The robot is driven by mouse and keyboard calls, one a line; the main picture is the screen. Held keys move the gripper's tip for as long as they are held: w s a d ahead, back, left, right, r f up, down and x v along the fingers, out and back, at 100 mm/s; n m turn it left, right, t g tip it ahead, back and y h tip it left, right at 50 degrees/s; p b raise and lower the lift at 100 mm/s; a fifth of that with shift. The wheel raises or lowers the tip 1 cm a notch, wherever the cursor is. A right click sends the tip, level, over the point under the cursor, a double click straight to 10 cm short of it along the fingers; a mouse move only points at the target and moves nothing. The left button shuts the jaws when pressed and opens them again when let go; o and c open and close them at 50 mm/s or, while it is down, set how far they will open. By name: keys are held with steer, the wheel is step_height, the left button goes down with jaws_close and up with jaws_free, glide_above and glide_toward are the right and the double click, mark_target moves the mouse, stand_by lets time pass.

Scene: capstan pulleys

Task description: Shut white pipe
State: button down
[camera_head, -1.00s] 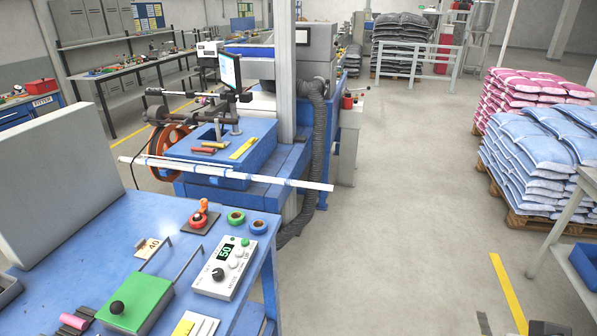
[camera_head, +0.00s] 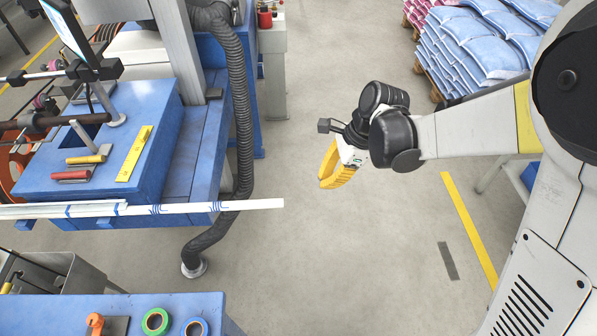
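A long white pipe (camera_head: 225,206) with blue markings lies level along the front of the blue machine at left. Its right end sticks out past the machine, in front of a dark hose, and points toward the open floor. My gripper (camera_head: 328,182) has yellow fingers and hangs over the floor to the right of the pipe's end and a little above it in the picture. It is apart from the pipe and nothing shows in it. The angle does not show clearly whether the fingers are open or shut.
The blue machine (camera_head: 140,185) carries a yellow ruler (camera_head: 134,154) and red and yellow tools. A dark corrugated hose (camera_head: 243,120) runs down to the floor. A blue table (camera_head: 150,305) with tape rolls is at bottom left. Stacked bags (camera_head: 470,50) stand at upper right. The middle floor is clear.

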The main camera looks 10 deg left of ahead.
mark_target(188, 210)
steer(key=s+a+f+b, duration=0.2)
steer(key=a+f+b, duration=0.1)
steer(key=a+f, duration=0.5)
step_height(188, 210, down, 2)
steer(key=shift+b, duration=0.35)
steer(key=shift+s, duration=0.1)
steer(key=s+a, duration=0.2)
steer(key=a, duration=0.7)
steer(key=s+a+b, duration=0.1)
steer(key=s+a, duration=0.1)
steer(key=a, duration=0.7)
steer(key=s+a, duration=0.2)
steer(key=a, duration=0.8)
steer(key=shift+s+b, duration=0.4)
